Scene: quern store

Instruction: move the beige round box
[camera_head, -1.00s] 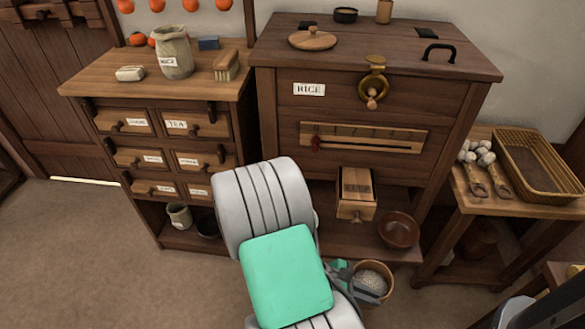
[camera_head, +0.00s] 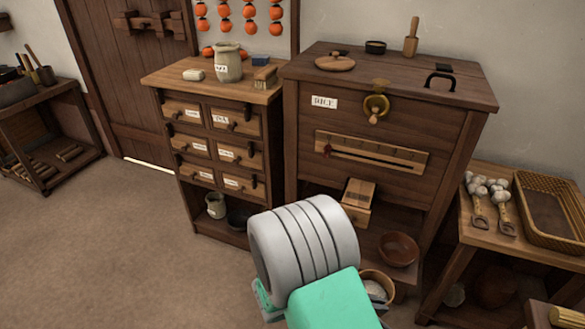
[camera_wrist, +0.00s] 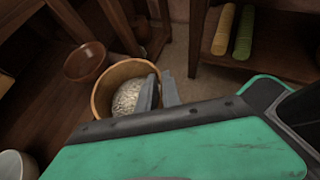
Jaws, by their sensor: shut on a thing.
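The beige round box (camera_wrist: 103,96) is an open tub with pale grain inside. In the wrist view it is left of centre. My gripper (camera_wrist: 158,92) is shut on its right-hand rim, with one finger inside over the grain and the other at the outer side. In the head view the box (camera_head: 391,288) shows low, beside the rice chest, partly hidden by my arm.
A reddish-brown bowl (camera_head: 398,249) stands on the low shelf of the rice chest (camera_head: 365,155). A small drawer cabinet (camera_head: 221,151) stands left of it. A side table (camera_head: 482,230) with a woven tray (camera_head: 562,241) is at the right. The floor at left is clear.

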